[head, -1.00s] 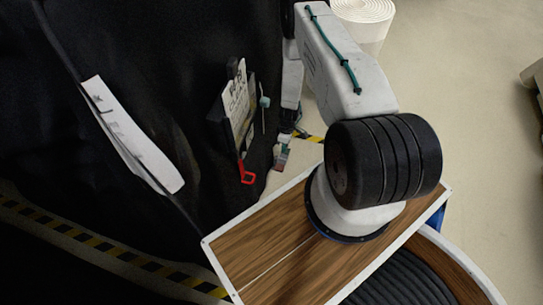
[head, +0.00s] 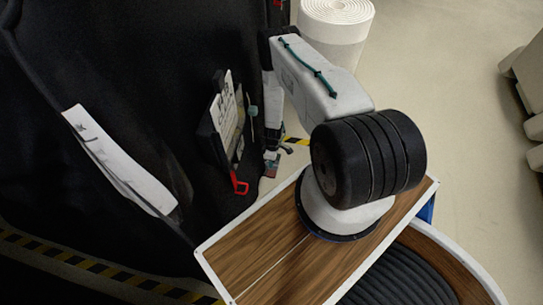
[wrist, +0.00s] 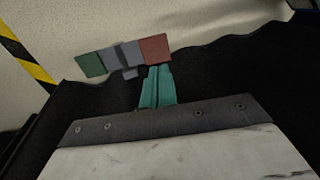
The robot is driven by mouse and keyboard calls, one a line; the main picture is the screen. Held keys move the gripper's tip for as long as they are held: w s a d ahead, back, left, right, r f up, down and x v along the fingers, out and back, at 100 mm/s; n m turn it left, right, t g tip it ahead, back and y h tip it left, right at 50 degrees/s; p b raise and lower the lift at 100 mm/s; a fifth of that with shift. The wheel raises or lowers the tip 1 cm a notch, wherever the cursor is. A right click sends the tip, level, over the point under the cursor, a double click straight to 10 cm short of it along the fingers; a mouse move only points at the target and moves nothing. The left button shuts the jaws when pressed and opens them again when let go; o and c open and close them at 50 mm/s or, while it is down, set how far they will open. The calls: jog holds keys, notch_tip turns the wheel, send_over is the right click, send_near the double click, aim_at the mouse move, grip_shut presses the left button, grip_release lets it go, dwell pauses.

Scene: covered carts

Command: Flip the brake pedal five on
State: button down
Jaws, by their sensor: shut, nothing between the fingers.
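A small block with a green plate at one end, grey in the middle and a red plate at the other, likely the brake pedal (wrist: 125,56), shows near the top of the wrist view. My gripper (wrist: 158,69) has two teal fingers pressed together, with nothing between them. Its tips are just below the red end of the block; I cannot tell whether they touch it. No number is readable on the block.
A black-covered cart (head: 120,60) fills the left, with a white label (head: 118,165) and a panel (head: 227,115) with a red handle (head: 239,184). A white roll (head: 335,30) stands behind my arm. Yellow-black tape (head: 90,272) marks the floor. Open floor lies to the right.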

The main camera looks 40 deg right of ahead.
aim_at(270, 177)
jog(key=x, duration=0.6)
jog(key=shift+s+a+f, duration=0.15)
dwell(0.4)
jog(key=shift+s+a+f, duration=0.25)
jog(key=shift+a+f, duration=0.05)
jog(key=shift+f, duration=0.15)
jog(key=shift+x, duration=1.2)
jog(key=shift+s+a, duration=0.2)
jog(key=shift+a, duration=0.05)
jog(key=shift+r, duration=0.1)
jog(key=v, duration=0.8)
jog(key=shift+w+d, duration=0.1)
jog(key=shift+d, duration=0.05)
